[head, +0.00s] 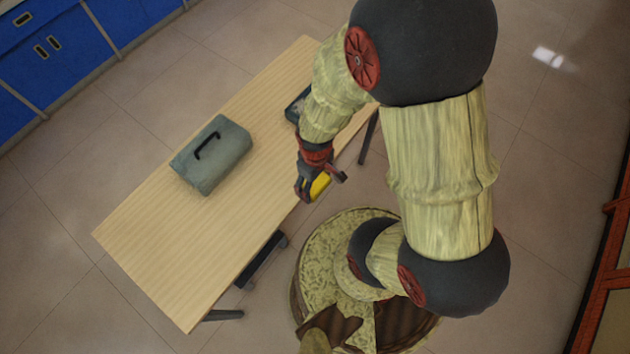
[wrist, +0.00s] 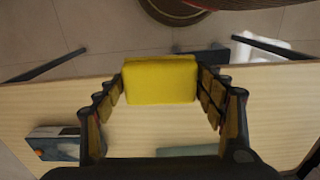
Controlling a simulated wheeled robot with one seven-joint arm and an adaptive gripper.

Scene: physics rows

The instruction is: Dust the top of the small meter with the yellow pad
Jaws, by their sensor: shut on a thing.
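The yellow pad (wrist: 160,80) is held between the two fingers of my gripper (wrist: 161,88), which is shut on it. In the head view the pad (head: 320,186) shows at the end of my gripper (head: 314,183), by the table's long right edge. The small meter (head: 294,108) stands on the table farther back, partly hidden behind my arm. In the wrist view the meter (wrist: 56,146) is at the lower left, a dark box with a pale face and an orange spot. The pad and the meter are apart.
A grey-green case (head: 226,163) with a black handle lies on the wooden table (head: 190,262); its edge shows in the wrist view (wrist: 187,151). The near part of the tabletop is clear. Blue cabinets (head: 60,60) stand at the upper left.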

